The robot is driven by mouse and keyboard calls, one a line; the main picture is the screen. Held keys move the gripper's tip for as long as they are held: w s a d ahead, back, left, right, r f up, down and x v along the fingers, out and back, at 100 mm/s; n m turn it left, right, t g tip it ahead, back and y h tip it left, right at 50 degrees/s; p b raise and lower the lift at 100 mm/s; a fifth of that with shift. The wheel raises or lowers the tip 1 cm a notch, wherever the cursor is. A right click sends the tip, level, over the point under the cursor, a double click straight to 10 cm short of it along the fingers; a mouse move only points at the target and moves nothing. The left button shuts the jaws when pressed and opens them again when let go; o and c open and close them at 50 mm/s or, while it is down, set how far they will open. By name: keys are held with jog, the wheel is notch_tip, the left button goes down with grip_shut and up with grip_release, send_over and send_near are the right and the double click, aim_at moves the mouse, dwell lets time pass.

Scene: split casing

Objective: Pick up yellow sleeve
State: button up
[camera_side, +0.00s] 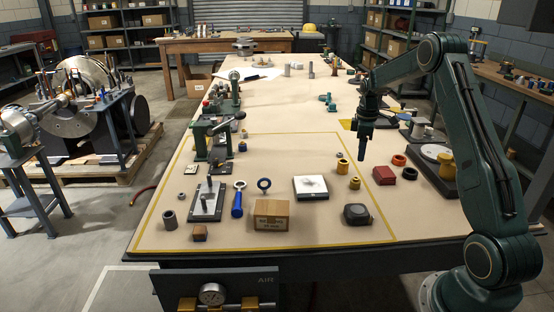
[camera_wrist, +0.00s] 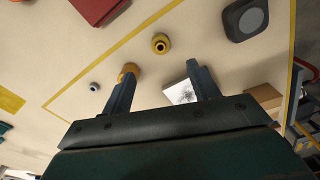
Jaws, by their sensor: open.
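Two small yellow round pieces stand close together on the bench, and I cannot tell which one is the sleeve. The nearer yellow piece (camera_side: 355,183) shows in the wrist view (camera_wrist: 160,43) with a dark hole in its top, beyond the gap between my fingers. The farther yellow piece (camera_side: 343,167) shows in the wrist view (camera_wrist: 130,69) beside the left fingertip, which partly covers it. My gripper (camera_side: 363,157) points down above the bench near both pieces. Its two fingers stand apart in the wrist view (camera_wrist: 158,76), with nothing held between them.
A red block (camera_side: 384,175) and a dark tape measure (camera_side: 357,214) lie near the yellow pieces. A white square plate (camera_side: 310,188) and a cardboard box (camera_side: 271,214) are to the left. A small grey ring (camera_wrist: 94,87) lies nearby. Rings and a black fixture stand right.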

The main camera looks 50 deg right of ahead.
aim_at(356, 178)
notch_tip(356, 178, down, 7)
jog(key=shift+f, duration=0.2)
dwell(0.3)
jog(key=shift+f, duration=2.6)
jog(key=c, duration=1.2)
jog(key=shift+w+r, duration=0.1)
jog(key=shift+r, duration=0.1)
notch_tip(356, 178, up, 20)
jog(key=shift+f, duration=0.15)
